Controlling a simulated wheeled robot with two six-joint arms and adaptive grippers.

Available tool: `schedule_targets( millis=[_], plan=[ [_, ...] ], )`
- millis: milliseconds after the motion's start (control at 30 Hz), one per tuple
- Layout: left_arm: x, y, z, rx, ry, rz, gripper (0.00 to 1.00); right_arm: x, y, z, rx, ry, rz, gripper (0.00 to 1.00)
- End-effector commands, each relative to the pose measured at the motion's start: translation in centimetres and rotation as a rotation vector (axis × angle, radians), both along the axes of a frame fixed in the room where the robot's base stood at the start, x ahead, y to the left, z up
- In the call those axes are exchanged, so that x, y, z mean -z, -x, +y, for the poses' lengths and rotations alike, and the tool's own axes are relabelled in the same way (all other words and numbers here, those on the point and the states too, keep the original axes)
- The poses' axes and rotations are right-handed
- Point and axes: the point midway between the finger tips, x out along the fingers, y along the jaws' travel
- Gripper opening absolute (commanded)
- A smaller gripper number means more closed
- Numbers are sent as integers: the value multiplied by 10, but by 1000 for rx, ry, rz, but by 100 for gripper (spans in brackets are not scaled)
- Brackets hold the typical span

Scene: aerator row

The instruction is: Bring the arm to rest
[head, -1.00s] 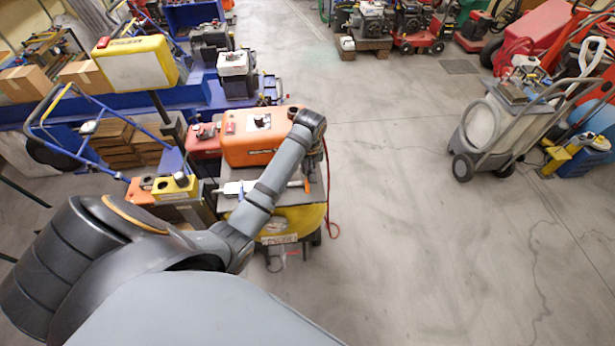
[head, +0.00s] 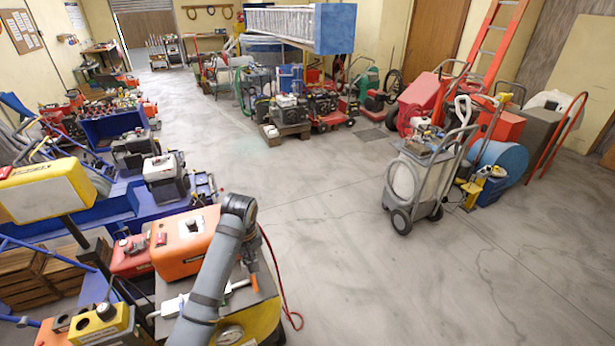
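My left arm (head: 215,275) is a grey jointed arm that rises from the bottom edge in the head view. No fingers of my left gripper show. My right arm and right gripper are outside the picture.
A red unit (head: 131,258) and a yellow-topped fixture (head: 98,325) stand left of the arm. A red hose (head: 283,290) hangs at the cart's right side. A wheeled grey cart (head: 415,185) stands farther right. The floor (head: 370,270) between is clear.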

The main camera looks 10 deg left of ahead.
Motion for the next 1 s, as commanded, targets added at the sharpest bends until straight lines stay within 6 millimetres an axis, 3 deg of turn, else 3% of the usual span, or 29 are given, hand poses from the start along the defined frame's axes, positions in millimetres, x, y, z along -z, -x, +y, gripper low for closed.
schedule_targets(
  millis=[133,333,700,867,900,1000],
  plan=[
    [17,21,-5,77,-13,-6,0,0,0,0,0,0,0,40],
    [47,90,-20,344,-59,-52,0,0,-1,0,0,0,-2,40],
    [45,172,-37,655,-124,-111,0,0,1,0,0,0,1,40],
    [37,198,-42,756,-149,-130,0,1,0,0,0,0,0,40],
    [57,191,-40,751,-147,-124,0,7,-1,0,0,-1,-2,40],
    [91,185,-38,745,-143,-114,0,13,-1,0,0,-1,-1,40]
  ],
)
